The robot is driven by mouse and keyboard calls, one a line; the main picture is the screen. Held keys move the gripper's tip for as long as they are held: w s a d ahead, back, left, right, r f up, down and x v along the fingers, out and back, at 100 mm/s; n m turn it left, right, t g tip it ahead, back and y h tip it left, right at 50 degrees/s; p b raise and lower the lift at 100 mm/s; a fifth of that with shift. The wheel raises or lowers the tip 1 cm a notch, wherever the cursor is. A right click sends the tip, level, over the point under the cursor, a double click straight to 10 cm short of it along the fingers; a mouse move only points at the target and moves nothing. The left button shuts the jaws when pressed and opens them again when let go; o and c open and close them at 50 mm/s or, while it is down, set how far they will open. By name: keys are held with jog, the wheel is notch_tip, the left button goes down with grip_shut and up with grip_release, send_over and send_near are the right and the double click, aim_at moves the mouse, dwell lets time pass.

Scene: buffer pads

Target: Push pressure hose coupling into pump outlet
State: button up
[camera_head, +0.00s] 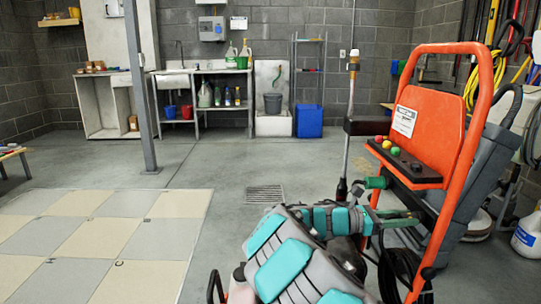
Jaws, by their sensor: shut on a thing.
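My arm with teal pads reaches from the bottom middle to the right. My gripper (400,219) is at its end, close to the lower front of the orange pressure washer (431,125). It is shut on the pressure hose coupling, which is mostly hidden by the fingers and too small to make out. A black hose (398,272) hangs in loops below the gripper. The pump outlet cannot be made out; the gripper and arm cover that part of the machine. Whether the coupling touches the outlet cannot be told.
An upright lance (352,100) stands left of the machine. A grey bin (485,170) is behind it at right. A floor drain (265,194) and a tiled mat (105,240) lie on open floor to the left. A metal post (140,90) stands beyond the mat.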

grip_shut()
dwell(0.8)
jog(key=shift+a, duration=0.15)
jog(key=shift+s+a+p, duration=0.1)
jog(key=shift+a+p, duration=1.7)
jog(key=shift+a, duration=1.1)
